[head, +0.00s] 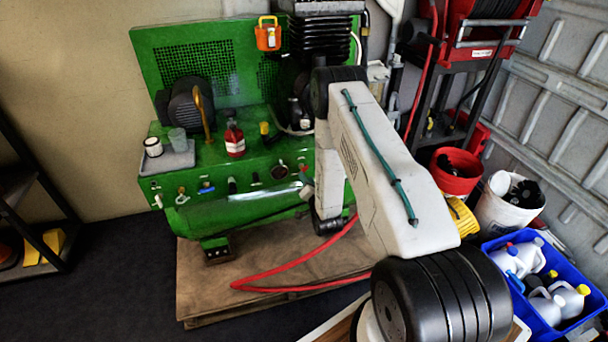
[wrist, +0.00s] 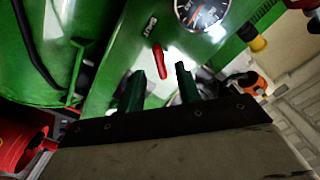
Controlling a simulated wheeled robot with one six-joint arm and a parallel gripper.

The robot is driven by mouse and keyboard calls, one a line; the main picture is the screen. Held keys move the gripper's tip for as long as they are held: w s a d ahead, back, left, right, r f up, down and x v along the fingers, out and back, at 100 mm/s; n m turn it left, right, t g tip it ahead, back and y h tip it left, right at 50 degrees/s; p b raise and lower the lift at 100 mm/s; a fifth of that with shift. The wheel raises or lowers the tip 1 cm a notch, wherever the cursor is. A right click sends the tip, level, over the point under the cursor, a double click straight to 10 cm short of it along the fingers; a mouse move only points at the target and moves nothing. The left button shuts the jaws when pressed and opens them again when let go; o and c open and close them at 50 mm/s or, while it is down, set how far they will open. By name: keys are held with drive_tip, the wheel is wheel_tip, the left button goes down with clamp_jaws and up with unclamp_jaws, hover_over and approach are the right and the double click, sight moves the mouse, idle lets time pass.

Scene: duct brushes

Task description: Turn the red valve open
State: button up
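The red valve (wrist: 159,62) shows in the wrist view as a small red lever on the green panel, just below the round gauge and close to a small black label. My gripper (wrist: 160,88) is open, with its two dark green fingers apart and nothing held between them. The lever lies beyond the fingertips, roughly in line with the gap between them and apart from both fingers.
The gauge (wrist: 202,12) sits next to the lever. A red bottle (head: 235,140), a yellow-topped item (head: 264,130) and a tray (head: 168,160) stand on the machine. A red hose (head: 270,282) lies on the floor board. Buckets (head: 455,172) and a blue crate (head: 545,318) stand at right.

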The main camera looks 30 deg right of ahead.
sight(303, 169)
drive_tip(key=shift+x, duration=2.05)
clamp_jaws()
drive_tip(key=shift+n, duration=4.1)
